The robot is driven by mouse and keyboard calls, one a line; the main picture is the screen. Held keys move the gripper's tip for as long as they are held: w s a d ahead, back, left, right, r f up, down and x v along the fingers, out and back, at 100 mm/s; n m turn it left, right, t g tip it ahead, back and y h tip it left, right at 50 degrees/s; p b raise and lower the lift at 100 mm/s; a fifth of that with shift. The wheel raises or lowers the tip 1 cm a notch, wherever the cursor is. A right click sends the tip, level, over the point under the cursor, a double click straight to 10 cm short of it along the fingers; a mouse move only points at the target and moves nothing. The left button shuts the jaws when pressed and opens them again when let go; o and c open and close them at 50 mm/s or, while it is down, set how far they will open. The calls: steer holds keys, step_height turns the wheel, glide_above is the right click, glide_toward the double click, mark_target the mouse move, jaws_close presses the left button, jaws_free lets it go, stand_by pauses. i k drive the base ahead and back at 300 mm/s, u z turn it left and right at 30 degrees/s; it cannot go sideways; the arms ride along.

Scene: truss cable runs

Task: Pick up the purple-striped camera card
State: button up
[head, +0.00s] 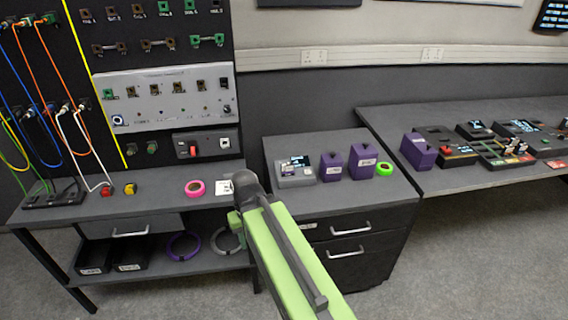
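I cannot make out a purple-striped camera card for certain. A grey device with a small screen (295,172) on the right cabinet top carries a small purple-and-white patch (289,174) on its front, too small to read. A white card-like piece (223,187) lies on the left bench beside my arm's dark joint, with no purple stripe that I can see. My green arm reaches up from the bottom centre, its dark joint in front of the gap between bench and cabinet. My gripper's fingers do not show, and the arm hides part of the bench edge.
Purple boxes (362,162) and a green tape roll (384,169) stand on the cabinet. A pink roll (195,188) lies on the bench. Another purple box (418,151) and several electronic modules fill the right table. A cabled black panel (150,55) rises behind the bench. Open floor lies at right.

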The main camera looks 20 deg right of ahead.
mark_target(286, 169)
steer(key=u, duration=0.2)
steer(key=i, duration=0.75)
steer(key=u, duration=0.6)
steer(key=i, duration=0.4)
steer(key=u, duration=0.4)
